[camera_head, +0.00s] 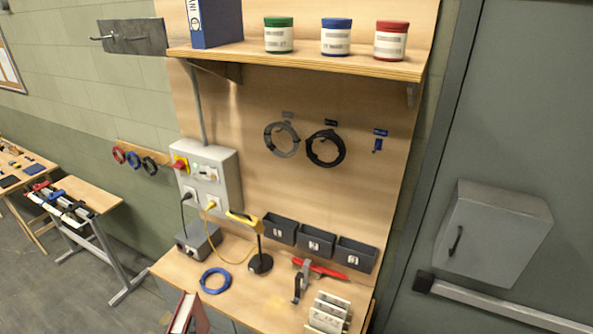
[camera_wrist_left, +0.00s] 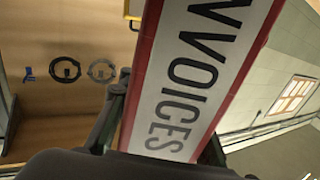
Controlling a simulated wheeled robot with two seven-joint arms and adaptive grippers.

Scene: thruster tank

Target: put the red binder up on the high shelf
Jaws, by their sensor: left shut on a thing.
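The red binder (camera_head: 190,315) shows at the bottom edge of the head view, partly cut off, in front of the workbench. In the left wrist view its white spine label (camera_wrist_left: 190,80) reads "INVOICES" between red edges. My left gripper (camera_wrist_left: 165,115) is shut on the binder, with dark fingers on either side of the spine. The high shelf (camera_head: 320,66) is a wooden board at the top of the panel, well above the binder in the head view. My right gripper is not in view.
A blue binder (camera_head: 217,22) and green (camera_head: 278,36), blue (camera_head: 336,38) and red (camera_head: 391,42) jars stand on the shelf, with gaps between them. A grey door (camera_head: 525,120) stands right.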

